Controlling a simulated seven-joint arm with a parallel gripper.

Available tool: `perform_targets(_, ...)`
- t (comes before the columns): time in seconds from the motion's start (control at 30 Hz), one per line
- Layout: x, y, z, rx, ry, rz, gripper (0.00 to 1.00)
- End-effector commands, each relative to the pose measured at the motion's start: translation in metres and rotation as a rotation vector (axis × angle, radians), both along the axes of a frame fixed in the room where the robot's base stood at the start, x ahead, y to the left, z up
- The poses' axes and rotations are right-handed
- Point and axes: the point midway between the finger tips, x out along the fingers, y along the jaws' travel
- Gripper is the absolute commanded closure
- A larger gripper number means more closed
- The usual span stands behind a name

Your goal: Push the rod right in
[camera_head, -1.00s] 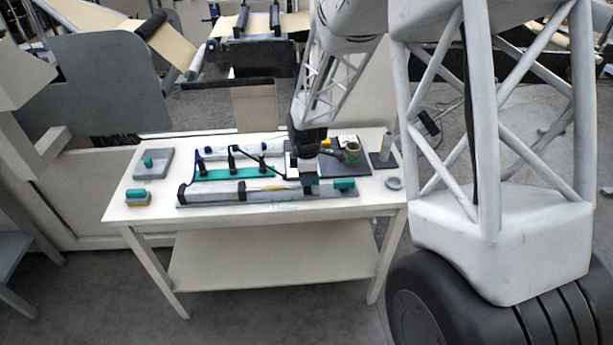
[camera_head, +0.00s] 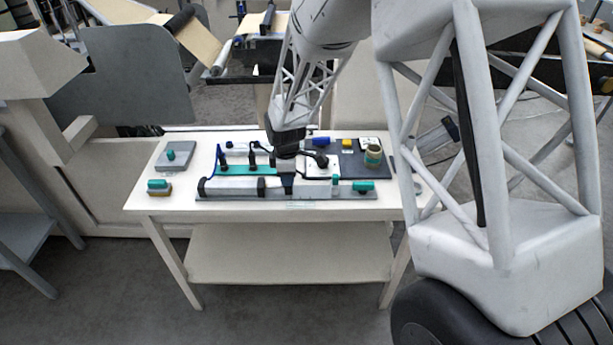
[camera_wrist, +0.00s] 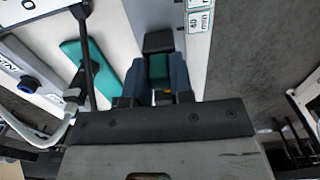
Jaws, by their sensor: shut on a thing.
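A silver barrel (camera_head: 232,187) with black collars lies on a long grey rail (camera_head: 325,194) along the front of the table. My gripper (camera_head: 287,181) is low over the rail, just right of the barrel's right collar. In the wrist view my gripper (camera_wrist: 157,80) has its two blue-grey fingers shut around a dark piece with a teal part (camera_wrist: 158,68), which seems to be the rod's end. Only a short gap shows between collar and fingers. The rest of the rod is hidden by barrel and gripper. A black block (camera_wrist: 158,42) sits just beyond the fingers.
A teal stand with black uprights (camera_head: 238,172) is close behind the barrel. A white board (camera_head: 318,167) and a dark mat with a tape roll (camera_head: 373,156) lie behind right. A teal-topped block (camera_head: 363,186) sits at the rail's right end. The table's front edge is close.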

Motion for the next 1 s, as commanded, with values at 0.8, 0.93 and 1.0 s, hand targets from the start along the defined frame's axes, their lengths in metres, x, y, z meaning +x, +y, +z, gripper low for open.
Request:
perform_targets(0.8,0.000,0.051,0.001,0.001,-0.001,0.001,0.73)
perform_targets(0.93,0.000,0.050,0.001,0.001,-0.001,0.000,0.53)
perform_targets(1.0,0.000,0.050,0.000,0.001,-0.001,0.000,0.53)
